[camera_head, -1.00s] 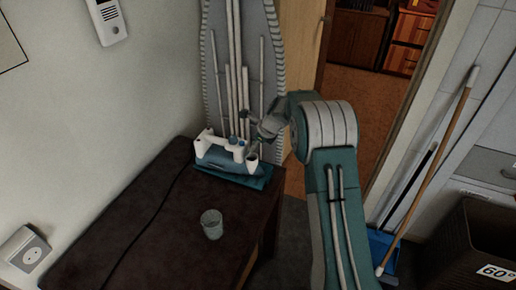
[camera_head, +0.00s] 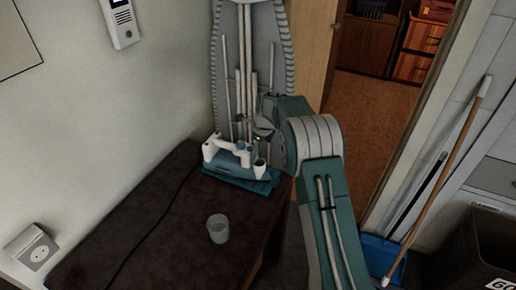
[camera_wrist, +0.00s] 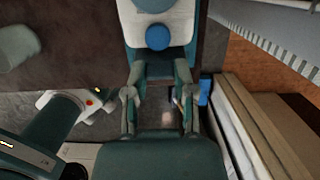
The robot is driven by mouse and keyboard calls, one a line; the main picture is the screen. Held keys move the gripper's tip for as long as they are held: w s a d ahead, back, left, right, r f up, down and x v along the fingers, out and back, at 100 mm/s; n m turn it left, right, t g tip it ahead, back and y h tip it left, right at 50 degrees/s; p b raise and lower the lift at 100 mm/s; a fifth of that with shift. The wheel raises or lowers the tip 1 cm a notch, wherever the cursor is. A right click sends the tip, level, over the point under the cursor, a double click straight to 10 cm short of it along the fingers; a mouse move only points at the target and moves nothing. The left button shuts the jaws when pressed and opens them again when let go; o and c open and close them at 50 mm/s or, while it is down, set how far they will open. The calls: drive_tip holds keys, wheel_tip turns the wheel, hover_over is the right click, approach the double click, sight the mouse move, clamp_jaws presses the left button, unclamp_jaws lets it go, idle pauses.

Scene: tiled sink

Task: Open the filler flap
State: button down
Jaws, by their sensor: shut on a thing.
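The white and blue iron (camera_head: 215,152) sits on a blue base on the dark table, near its far right corner. In the wrist view the iron (camera_wrist: 165,20) is at the top, with a round blue button (camera_wrist: 157,38) on its white body. My gripper (camera_head: 260,143) is at the right end of the iron.
A clear cup (camera_head: 218,229) stands on the table (camera_head: 165,235) in front of the iron. A grey ironing board (camera_head: 285,50) leans upright behind. A wall socket (camera_head: 33,247) is at the left. A broom (camera_head: 440,180) and blue dustpan (camera_head: 383,253) stand at the right by the doorway.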

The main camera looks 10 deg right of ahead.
drive_tip(key=shift+s+a+f, duration=0.1)
drive_tip(key=shift+s+f, duration=0.1)
drive_tip(key=shift+f, duration=0.15)
drive_tip(key=shift+c, duration=2.2)
unclamp_jaws()
drive_tip(key=shift+w, duration=0.1)
drive_tip(key=shift+r, duration=0.25)
wheel_tip(320, 180, up, 11)
drive_tip(key=s+d, duration=0.1)
drive_tip(key=shift+d, duration=0.35)
drive_tip(key=shift+s+r, duration=0.1)
